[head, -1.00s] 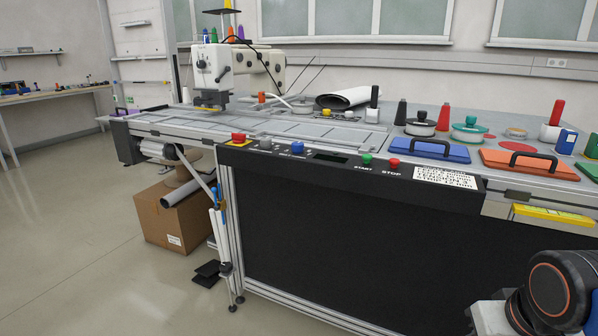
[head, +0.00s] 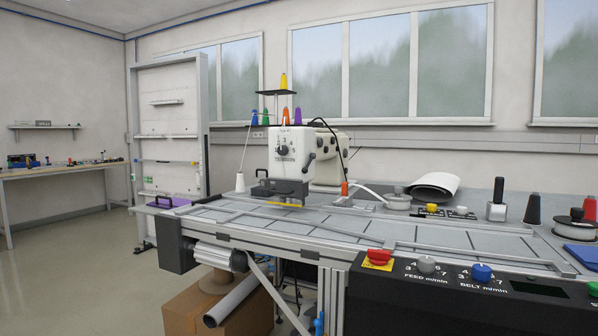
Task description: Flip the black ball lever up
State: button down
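A white sewing machine (head: 290,146) stands on the far part of the long worktable. A small black lever (head: 308,161) sits on the right part of its front face, slanting from lower left to upper right. It is too small here to tell clearly which end carries the ball. A dark grey clamp-like part (head: 281,188) is under the machine's head. My gripper is out of this view, so its opening and any contact cannot be seen.
The worktable (head: 345,243) has raised rails between me and the machine. A black control panel (head: 470,300) with a red knob (head: 378,257) is at its near right. A cardboard box (head: 215,312) stands below. Open floor (head: 85,270) lies to the left.

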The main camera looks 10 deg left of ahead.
aim_at(313, 156)
jog(key=i+j, duration=0.1)
jog(key=j, duration=0.8)
jog(key=i+j, duration=0.15)
jog(key=j, duration=0.25)
jog(key=z, duration=0.05)
